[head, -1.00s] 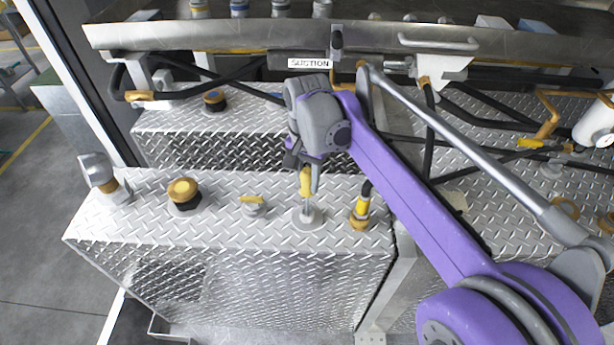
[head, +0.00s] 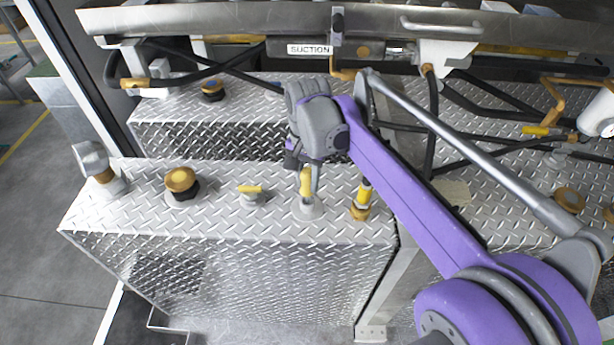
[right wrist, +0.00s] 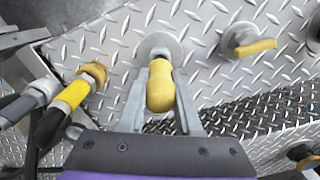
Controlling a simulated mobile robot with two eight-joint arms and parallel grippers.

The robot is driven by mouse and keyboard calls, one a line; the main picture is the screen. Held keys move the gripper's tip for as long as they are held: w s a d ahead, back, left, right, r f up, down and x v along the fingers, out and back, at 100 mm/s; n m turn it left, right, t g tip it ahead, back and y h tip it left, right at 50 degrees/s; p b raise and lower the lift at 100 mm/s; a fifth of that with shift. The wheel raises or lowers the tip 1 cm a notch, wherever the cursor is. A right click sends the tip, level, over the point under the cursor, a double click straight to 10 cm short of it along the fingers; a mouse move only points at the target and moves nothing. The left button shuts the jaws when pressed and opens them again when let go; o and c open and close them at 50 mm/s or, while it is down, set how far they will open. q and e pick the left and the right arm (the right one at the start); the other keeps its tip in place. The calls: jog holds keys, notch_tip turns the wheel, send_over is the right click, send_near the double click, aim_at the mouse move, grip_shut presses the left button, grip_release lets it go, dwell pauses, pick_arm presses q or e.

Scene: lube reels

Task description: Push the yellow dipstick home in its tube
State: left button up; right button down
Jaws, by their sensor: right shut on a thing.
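The yellow dipstick handle (head: 306,183) stands upright over its tube, whose pale round collar (head: 309,210) sits on the tread-plate tank top. The handle's lower end is close above the collar; I cannot tell whether they touch. My right gripper (head: 311,185) is shut on the handle, with one finger on each side. In the right wrist view the yellow handle (right wrist: 160,88) lies between the two grey fingers of my right gripper (right wrist: 158,80), and the collar (right wrist: 158,46) shows just past the fingertips. The stem is mostly hidden. My left gripper is not in view.
A yellow-banded hose fitting (head: 362,200) stands close right of the dipstick. A yellow-handled valve (head: 251,196), a brass cap (head: 181,182) and a grey elbow (head: 95,165) stand to the left. A rail labelled SUCTION (head: 310,49) and black hoses cross behind.

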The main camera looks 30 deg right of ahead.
aim_at(307, 191)
jog(key=shift+f+b, duration=1)
jog(key=shift+f, duration=0.95)
jog(key=c, duration=0.5)
grip_release()
jog(key=shift+r, duration=0.1)
notch_tip(307, 191, up, 11)
jog(key=shift+f+p, duration=0.1)
jog(key=shift+p, duration=0.7)
